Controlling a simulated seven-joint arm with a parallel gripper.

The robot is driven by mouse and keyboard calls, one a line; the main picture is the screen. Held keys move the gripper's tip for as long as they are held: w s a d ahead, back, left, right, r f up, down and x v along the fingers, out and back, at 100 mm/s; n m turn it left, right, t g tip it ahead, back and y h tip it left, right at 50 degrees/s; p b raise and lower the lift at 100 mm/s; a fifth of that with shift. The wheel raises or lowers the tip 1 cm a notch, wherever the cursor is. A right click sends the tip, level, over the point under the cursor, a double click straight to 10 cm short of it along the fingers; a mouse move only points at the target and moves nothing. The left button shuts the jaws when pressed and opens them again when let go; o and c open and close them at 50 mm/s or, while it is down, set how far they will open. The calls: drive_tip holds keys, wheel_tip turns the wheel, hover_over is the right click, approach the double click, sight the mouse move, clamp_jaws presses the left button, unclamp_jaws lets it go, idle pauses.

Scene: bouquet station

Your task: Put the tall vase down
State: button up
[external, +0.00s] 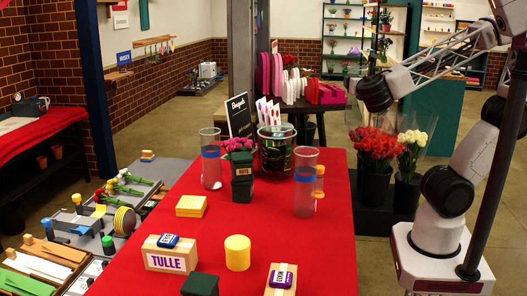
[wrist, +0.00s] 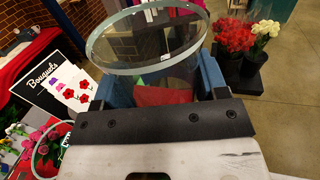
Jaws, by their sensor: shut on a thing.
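My gripper (wrist: 155,98) is shut on a clear glass vase (wrist: 140,70) in the wrist view. Its wide round rim faces the camera, with the blue fingers on either side. Red shows through the lower glass; the vase's base is hidden, so I cannot tell whether it touches anything. In the external view my gripper is not clearly visible. Two tall clear glass cylinders with blue bands stand upright on the red table there, one at left (external: 210,172) and one at right (external: 304,199). I cannot tell whether either is the held vase.
A Bouquets sign (external: 239,115) stands at the back. Red flowers (external: 375,150) stand right of the table.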

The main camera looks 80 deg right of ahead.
drive_tip(key=w+a+r+n+t+y, duration=0.1)
drive_tip(key=w+a+t, duration=0.1)
drive_tip(key=w+a, duration=0.8)
drive_tip(key=w+a+r+n+t+y, duration=0.15)
drive_tip(key=w+a, duration=0.45)
drive_tip(key=w, duration=0.9)
drive_tip(key=w+a+r+n+t, duration=0.1)
drive_tip(key=w+a+n+t, duration=0.15)
drive_tip(key=w+a, duration=0.75)
drive_tip(key=w+a+f+n+t+y, duration=0.15)
drive_tip(key=w+a+f, duration=0.25)
drive_tip(key=w+a, duration=0.9)
drive_tip(key=shift+m+t+y, duration=0.25)
drive_tip(key=shift+t+y, duration=0.05)
drive_tip(key=shift+t, duration=0.05)
drive_tip(key=shift+w+d+f, duration=0.2)
drive_tip(key=shift+f, duration=0.6)
drive_tip(key=shift+w+d+f, duration=0.25)
drive_tip(key=shift+f, duration=0.5)
drive_tip(key=shift+w+d+f, duration=0.2)
drive_tip(key=shift+f, duration=0.75)
drive_tip(key=shift+f, duration=2.5)
